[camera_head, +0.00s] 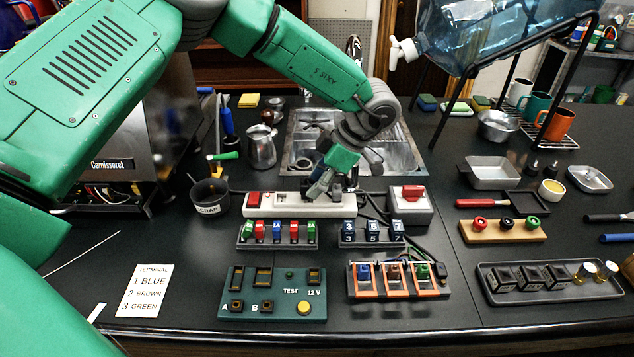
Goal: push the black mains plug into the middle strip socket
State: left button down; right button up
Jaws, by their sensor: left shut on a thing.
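The white power strip (284,208) lies across the middle of the bench, with a red switch (254,199) at its left end. My left gripper (326,190) reaches down over the strip's middle-to-right part, pointing downward. It is shut on the black mains plug (338,187), which shows only as a small dark patch by the fingers. The gripper and plug hide the socket beneath, so I cannot tell whether the plug's pins are in it or above it. My right gripper is not in view.
Fuse racks (278,244) and a green test board (272,290) lie in front. A sink (300,130) is behind.

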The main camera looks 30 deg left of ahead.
pick_arm(q)
jog(key=shift+w+d+r+p, duration=0.1)
jog(key=shift+d+p, duration=0.3)
jog(key=shift+d, duration=0.25)
jog(key=shift+a, duration=0.1)
jog(key=shift+a+f, duration=0.1)
jog(key=shift+f, duration=0.3)
dwell(0.4)
jog(key=shift+f+p, duration=0.3)
jog(key=shift+p, duration=0.65)
dwell(0.7)
jog(key=c, duration=1.1)
grip_release()
